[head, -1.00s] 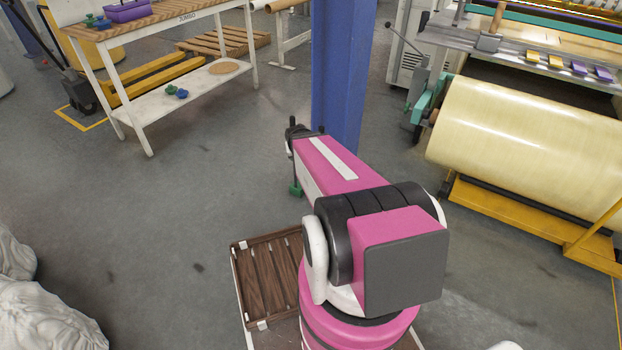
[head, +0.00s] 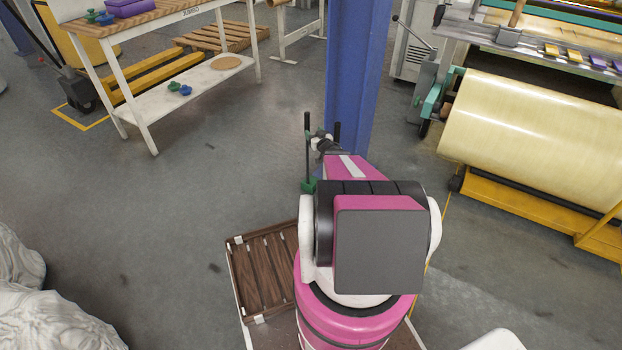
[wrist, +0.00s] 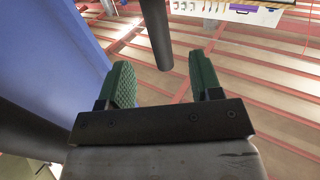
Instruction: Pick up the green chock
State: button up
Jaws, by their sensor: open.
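Two small green pieces show in the head view, each beside a blue one. One green piece (head: 173,86) lies on the bench's lower shelf, and another green piece (head: 92,15) is on the bench top at the upper left. They are too small to tell which is the chock. My gripper (wrist: 162,76) has green textured fingers, spread apart with nothing between them. In the head view one green finger (head: 308,186) shows near the blue post, well away from the bench; the rest is mostly hidden by my arm.
The white-legged bench (head: 137,108) holds a purple box (head: 130,8). A blue post (head: 355,80) stands close behind my gripper. A machine with a large yellowish roll (head: 530,135) is at right. White sacks (head: 45,300) lie lower left. Open floor (head: 200,190) lies between.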

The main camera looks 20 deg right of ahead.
aim_at(308, 125)
jog(key=w, duration=0.5)
jog(key=shift+w+a, duration=0.1)
jog(key=shift+a, duration=0.05)
jog(key=w, duration=0.5)
jog(key=shift+a+f, duration=0.15)
jog(key=shift+f, duration=0.15)
grip_shut()
jog(key=shift+r, duration=0.1)
dwell(0.8)
